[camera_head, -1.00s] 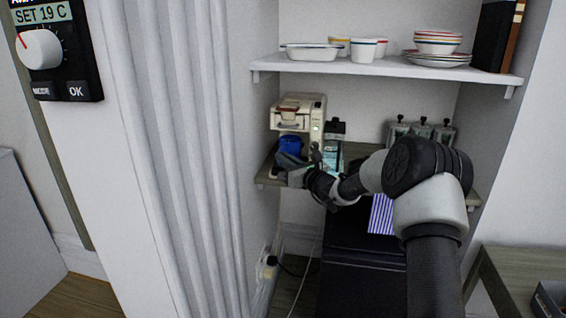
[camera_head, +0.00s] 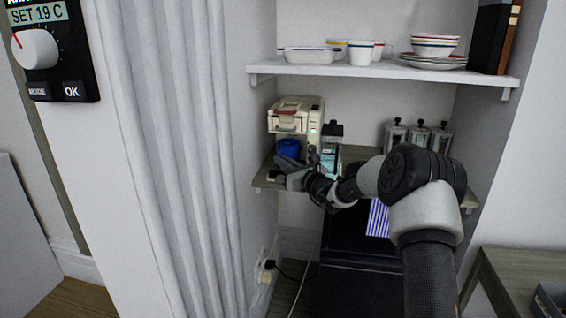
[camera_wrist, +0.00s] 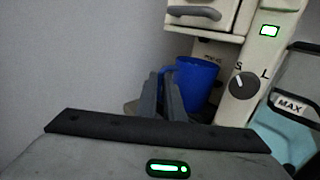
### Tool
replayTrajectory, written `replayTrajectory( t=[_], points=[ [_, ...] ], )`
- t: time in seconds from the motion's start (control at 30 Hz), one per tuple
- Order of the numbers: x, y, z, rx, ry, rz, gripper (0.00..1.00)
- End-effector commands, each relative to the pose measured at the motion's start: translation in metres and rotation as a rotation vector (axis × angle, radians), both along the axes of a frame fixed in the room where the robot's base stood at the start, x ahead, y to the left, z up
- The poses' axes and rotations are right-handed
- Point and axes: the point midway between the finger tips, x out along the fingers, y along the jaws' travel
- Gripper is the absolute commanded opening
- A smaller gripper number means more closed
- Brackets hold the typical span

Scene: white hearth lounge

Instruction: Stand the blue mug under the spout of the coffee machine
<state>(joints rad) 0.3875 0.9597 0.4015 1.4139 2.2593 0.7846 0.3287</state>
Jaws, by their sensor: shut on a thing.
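The blue mug (camera_head: 289,148) is upright under the overhanging head of the cream coffee machine (camera_head: 289,118), on the lower shelf. In the wrist view the mug (camera_wrist: 197,84) stands beneath the machine's upper part (camera_wrist: 206,17), its handle on the left toward my fingers. My gripper (camera_wrist: 167,92) is shut on the mug's handle. My gripper also shows in the head view (camera_head: 284,165), in front of and just below the mug. The spout itself is hidden, and the mug's base is partly hidden behind my gripper.
A clear container with a black top (camera_head: 332,145) stands just right of the machine. Several lidded jars (camera_head: 418,135) are at the shelf's right. The upper shelf (camera_head: 385,69) carries dishes overhead. A wall is close on the left.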

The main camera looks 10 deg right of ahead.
Motion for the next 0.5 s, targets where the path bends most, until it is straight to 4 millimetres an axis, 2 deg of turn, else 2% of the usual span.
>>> replayTrajectory(
  t=[0.33,0.4,0.5],
  points=[
    [0.0002,0.0001,-0.0013,0.000,-0.003,0.000,0.00],
    [0.0002,0.0001,-0.0007,0.000,-0.003,0.000,0.16],
    [0.0001,0.0001,-0.0011,0.000,-0.002,0.000,0.29]
  ],
)
